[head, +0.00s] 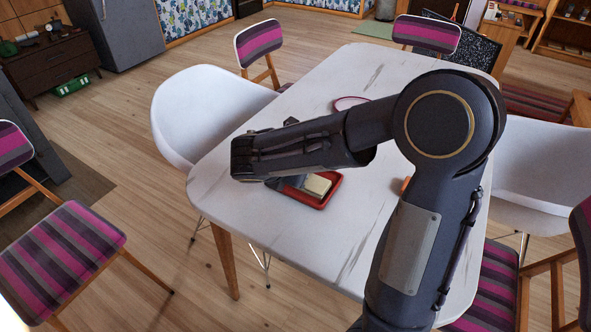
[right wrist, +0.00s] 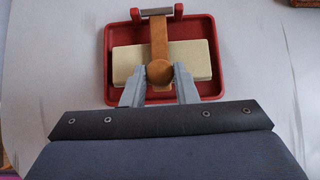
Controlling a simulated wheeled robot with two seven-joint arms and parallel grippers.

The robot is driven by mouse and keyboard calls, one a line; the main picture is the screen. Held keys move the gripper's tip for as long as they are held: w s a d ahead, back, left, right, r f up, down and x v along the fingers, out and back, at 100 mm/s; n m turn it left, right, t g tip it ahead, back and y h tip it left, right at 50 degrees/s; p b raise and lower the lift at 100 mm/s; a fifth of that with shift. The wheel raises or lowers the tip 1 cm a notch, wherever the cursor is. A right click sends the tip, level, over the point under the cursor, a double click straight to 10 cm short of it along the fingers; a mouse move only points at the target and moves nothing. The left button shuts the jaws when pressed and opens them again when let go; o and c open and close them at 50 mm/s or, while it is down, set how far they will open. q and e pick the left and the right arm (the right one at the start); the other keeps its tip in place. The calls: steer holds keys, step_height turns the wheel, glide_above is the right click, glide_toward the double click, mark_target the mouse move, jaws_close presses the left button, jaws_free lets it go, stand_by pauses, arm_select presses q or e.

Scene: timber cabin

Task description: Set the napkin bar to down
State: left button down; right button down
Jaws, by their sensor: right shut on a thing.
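The napkin holder is a red tray (right wrist: 113,85) on the white table, holding a cream napkin stack (right wrist: 196,60). Its wooden napkin bar (right wrist: 158,35) runs from a metal hinge rod at the tray's far end, over the stack towards me, and carries a round knob (right wrist: 159,73). My right gripper (right wrist: 160,76) is shut on the bar at the knob. How far the bar stands above the stack is unclear. In the head view the tray (head: 322,205) and napkins (head: 318,186) show partly; my right arm hides the bar. My left gripper is not in view.
The white table (head: 290,235) has clear surface around the tray. A pink-rimmed plate (head: 350,103) lies farther back, and an orange thing (head: 406,184) is partly hidden by my arm. White chairs (head: 205,110) and striped chairs (head: 62,250) stand around the table.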

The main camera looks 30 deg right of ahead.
steer(key=shift+s+a+f, duration=0.1)
steer(key=shift+a+f, duration=0.05)
steer(key=shift+f, duration=0.1)
steer(key=c, duration=1.2)
jaws_free()
steer(key=shift+o, duration=0.2)
steer(key=shift+r, duration=0.1)
steer(key=shift+r, duration=0.1)
steer(key=shift+a+r, duration=0.15)
steer(key=shift+r, duration=0.1)
steer(key=p+v, duration=0.1)
steer(key=v, duration=0.6)
steer(key=shift+p, duration=0.3)
